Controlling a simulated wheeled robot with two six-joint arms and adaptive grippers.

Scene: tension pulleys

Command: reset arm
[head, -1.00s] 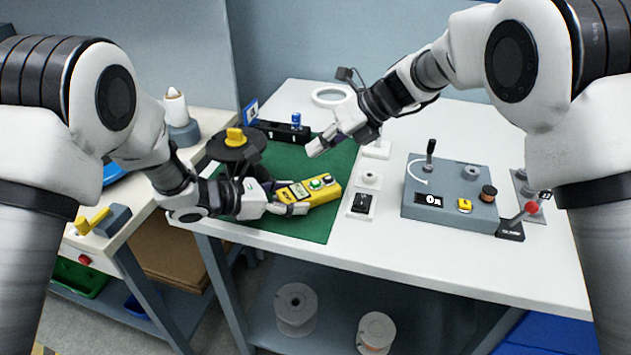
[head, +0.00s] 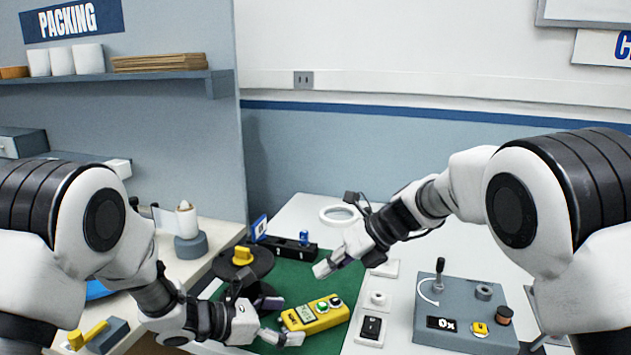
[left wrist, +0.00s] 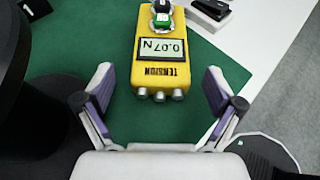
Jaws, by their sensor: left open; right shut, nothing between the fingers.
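The yellow tension meter (head: 316,313) lies on the green mat (head: 290,275) in the head view. In the left wrist view the meter (left wrist: 165,60) reads 0.07 N, with its small rollers facing me. My left gripper (head: 279,321) is open and empty at the left end of the meter. In the left wrist view the fingers of my left gripper (left wrist: 158,88) are spread to either side of the meter's near end, with gaps on both sides. My right gripper (head: 323,268) is shut and empty above the mat, behind the meter.
A black round stand with a yellow knob (head: 242,257) is behind my left gripper. A black block (head: 288,246) with a blue piece is at the back. A grey control box (head: 465,315) with a lever stands at right. A black switch (head: 371,328) is right of the mat.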

